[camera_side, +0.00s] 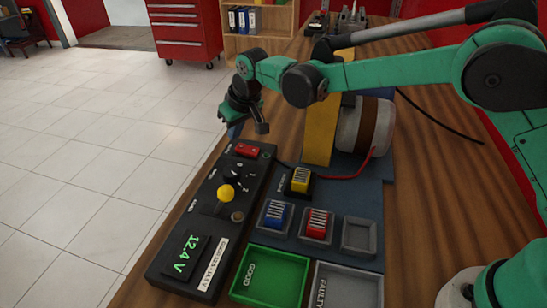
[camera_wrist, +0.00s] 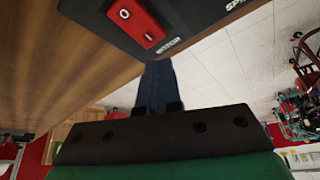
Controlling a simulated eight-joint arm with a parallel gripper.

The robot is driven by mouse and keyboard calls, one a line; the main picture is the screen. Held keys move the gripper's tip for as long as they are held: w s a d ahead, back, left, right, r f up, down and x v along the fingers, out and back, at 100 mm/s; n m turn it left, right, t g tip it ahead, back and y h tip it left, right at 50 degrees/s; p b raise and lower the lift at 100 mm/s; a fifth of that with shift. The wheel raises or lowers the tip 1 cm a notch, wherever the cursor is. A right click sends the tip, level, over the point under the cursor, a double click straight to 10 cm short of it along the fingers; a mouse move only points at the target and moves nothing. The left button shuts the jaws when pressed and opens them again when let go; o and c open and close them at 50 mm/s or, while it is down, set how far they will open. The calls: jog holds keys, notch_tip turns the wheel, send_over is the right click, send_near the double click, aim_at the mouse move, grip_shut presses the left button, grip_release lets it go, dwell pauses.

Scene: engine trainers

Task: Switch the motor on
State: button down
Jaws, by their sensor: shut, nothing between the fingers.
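The red rocker switch (camera_side: 247,150) sits at the far end of the black control panel (camera_side: 205,215). In the wrist view the switch (camera_wrist: 135,22) carries O and I marks, with the word MOTOR printed beside it. I cannot tell which side is pressed. The motor (camera_side: 363,127) is a pale and brown cylinder behind a yellow block. My gripper (camera_side: 234,131) is just beyond the panel's far end, close to the switch. In the wrist view its blue fingers (camera_wrist: 158,66) are together and empty, near the panel's edge; contact is not clear.
A yellow-topped lever (camera_side: 226,193), a dial (camera_side: 236,175) and a display reading 12.4 V (camera_side: 188,255) are on the panel. Yellow, blue (camera_side: 275,215) and red (camera_side: 318,223) blocks sit in holders to the right. A green GOOD tray (camera_side: 270,275) and grey FAULTY tray (camera_side: 345,287) are nearest.

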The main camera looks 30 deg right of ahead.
jog(key=shift+f, duration=1.1)
jog(key=shift+r, duration=3.5)
jog(key=shift+d+r, duration=0.1)
